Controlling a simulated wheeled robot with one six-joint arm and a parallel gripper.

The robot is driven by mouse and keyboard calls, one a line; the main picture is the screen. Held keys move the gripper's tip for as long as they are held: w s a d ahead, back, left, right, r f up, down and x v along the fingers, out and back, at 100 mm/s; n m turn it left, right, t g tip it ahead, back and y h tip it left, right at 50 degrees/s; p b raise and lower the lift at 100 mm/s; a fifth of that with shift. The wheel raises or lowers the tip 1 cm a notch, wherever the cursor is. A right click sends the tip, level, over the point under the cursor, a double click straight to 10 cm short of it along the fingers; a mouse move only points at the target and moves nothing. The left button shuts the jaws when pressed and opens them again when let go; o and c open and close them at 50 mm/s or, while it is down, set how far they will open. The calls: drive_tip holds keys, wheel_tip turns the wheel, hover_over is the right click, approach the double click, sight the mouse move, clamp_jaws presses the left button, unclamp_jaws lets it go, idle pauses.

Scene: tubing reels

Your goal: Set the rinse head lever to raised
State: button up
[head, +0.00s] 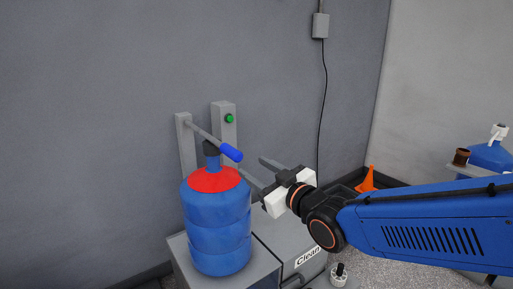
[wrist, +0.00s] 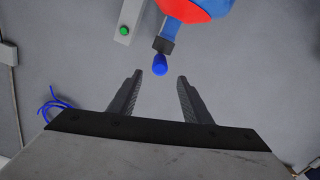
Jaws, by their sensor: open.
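The lever is a grey bar (head: 203,133) running from the top of a grey post, with a blue grip (head: 232,153) at its end. In the head view it slants down to the right, past the dark cap of a blue bottle. My gripper (head: 263,176) is open and empty, to the right of and a little below the grip in that view. In the wrist view the blue grip (wrist: 160,66) lies ahead, in line with the gap between my fingertips (wrist: 160,76). I cannot tell whether it is between them; no contact shows. The bar is mostly hidden there.
The blue bottle (head: 216,222) with a red shoulder stands close beside the lever on a grey cabinet. A second post (head: 224,130) carries a green button. A box marked "Clean" (head: 307,256) is below my gripper. An orange cone (head: 368,179) stands behind my arm.

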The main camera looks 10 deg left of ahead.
sight(224, 147)
drive_tip(key=x, duration=1.7)
drive_tip(key=shift+w+a+r, duration=0.15)
drive_tip(key=shift+r, duration=0.2)
clamp_jaws()
